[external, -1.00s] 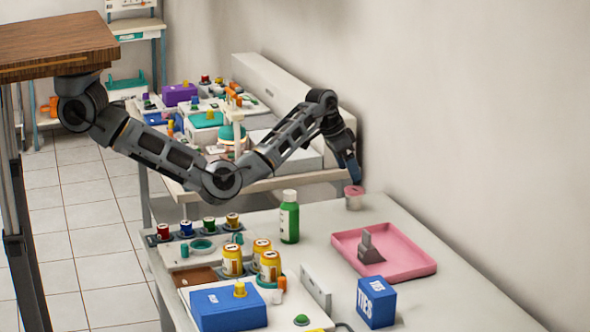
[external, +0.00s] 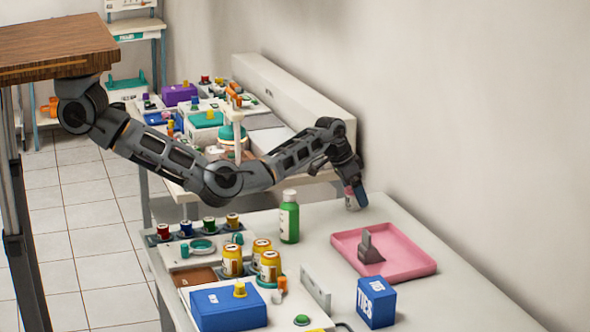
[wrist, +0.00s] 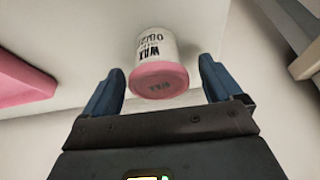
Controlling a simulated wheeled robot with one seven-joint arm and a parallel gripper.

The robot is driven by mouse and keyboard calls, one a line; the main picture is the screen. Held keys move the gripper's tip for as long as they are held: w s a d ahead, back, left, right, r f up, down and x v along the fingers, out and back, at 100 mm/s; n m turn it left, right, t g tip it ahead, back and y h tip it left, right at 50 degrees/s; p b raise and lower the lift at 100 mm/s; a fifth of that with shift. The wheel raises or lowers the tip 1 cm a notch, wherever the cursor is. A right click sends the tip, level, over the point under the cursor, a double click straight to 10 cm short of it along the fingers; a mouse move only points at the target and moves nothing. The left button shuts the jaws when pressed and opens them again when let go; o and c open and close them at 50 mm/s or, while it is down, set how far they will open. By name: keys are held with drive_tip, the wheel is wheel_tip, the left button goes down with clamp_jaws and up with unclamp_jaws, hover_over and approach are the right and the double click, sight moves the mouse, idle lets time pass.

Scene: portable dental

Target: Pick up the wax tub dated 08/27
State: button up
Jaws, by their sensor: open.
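In the external view the tub (external: 351,203) stands at the back of the near table, partly hidden by my gripper (external: 360,198). In the wrist view my gripper (wrist: 163,90) is open, with one blue finger to each side of the tub's lid. The fingers look apart from the tub.
A pink tray (external: 405,270) holding a grey block (external: 370,250) lies to the right. A green bottle (external: 289,218) stands to the left of the tub. A blue box (external: 376,302) and several yellow jars (external: 232,261) are nearer the front. The wall is close behind.

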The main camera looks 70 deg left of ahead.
drive_tip(key=shift+c, duration=0.3)
drive_tip(key=c, duration=1)
drive_tip(key=shift+r, duration=0.1)
